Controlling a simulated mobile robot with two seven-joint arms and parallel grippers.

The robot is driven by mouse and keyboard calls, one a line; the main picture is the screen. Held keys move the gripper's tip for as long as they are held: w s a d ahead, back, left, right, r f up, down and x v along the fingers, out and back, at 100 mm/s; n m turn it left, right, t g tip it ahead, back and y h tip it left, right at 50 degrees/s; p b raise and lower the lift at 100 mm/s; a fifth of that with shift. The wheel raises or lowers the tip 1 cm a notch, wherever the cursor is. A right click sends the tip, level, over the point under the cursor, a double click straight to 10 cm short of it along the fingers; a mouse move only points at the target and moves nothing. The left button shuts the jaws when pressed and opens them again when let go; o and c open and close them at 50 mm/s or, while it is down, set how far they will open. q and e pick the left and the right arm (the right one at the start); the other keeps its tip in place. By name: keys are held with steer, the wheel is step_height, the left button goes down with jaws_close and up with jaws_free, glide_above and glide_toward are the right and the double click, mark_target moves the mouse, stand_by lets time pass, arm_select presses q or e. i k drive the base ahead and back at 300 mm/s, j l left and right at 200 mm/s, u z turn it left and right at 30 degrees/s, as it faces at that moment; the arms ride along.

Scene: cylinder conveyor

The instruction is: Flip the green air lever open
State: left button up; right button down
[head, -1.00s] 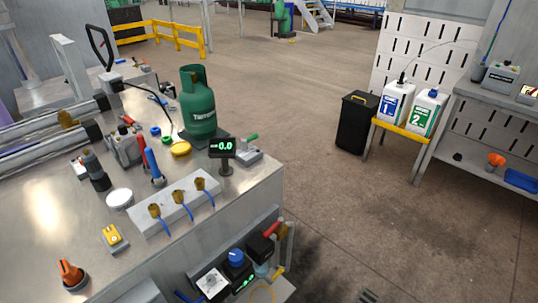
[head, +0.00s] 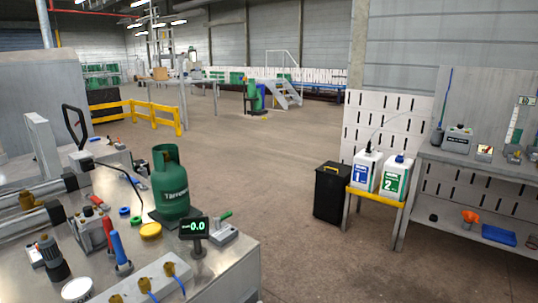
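A small lever with a green handle (head: 225,216) sits on a grey block (head: 223,236) near the right corner of the metal workbench (head: 215,276). The handle slants up to the right. It is too small to tell its exact setting. It stands just right of a small black display (head: 194,228) reading 0.0 on a post. A green gas cylinder (head: 171,188) stands upright behind and to the left of the display. Neither of my grippers is in view.
The bench also holds a yellow disc (head: 150,230), a blue-handled tool (head: 119,248) and a strip with brass fittings (head: 150,280). A black bin (head: 331,191) and two white jugs (head: 396,176) on a yellow-edged stand are across the open floor (head: 270,180).

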mark_target(217, 220)
steer(key=k+l+u, duration=0.55)
steer(key=u, duration=0.2)
steer(key=k, duration=0.1)
